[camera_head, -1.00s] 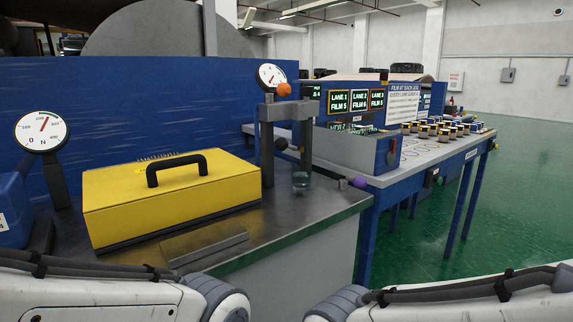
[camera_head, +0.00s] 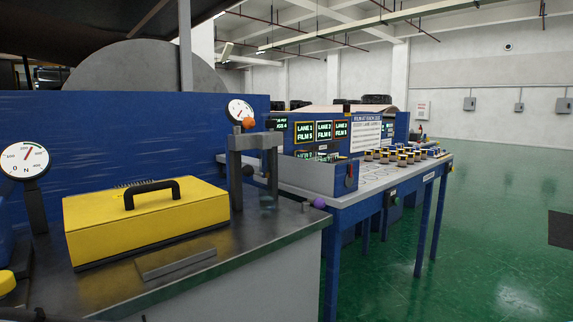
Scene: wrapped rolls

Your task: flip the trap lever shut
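A dark metal press-like frame (camera_head: 235,165) stands at the right end of the steel-topped bench (camera_head: 285,232). An orange ball knob (camera_head: 249,123) sits at its top, in front of a round dial. A purple ball knob (camera_head: 319,203) sticks out low at the bench's right edge, on a short dark lever. I cannot tell which of these is the trap lever, and no label on either is readable. Neither of my grippers is in view.
A yellow box (camera_head: 150,225) with a black handle sits on the bench, with a flat metal plate (camera_head: 176,263) in front. A dial gauge (camera_head: 25,160) stands at left. A blue table (camera_head: 400,185) with several small rolls stands behind right. Green floor (camera_head: 480,240) is open at right.

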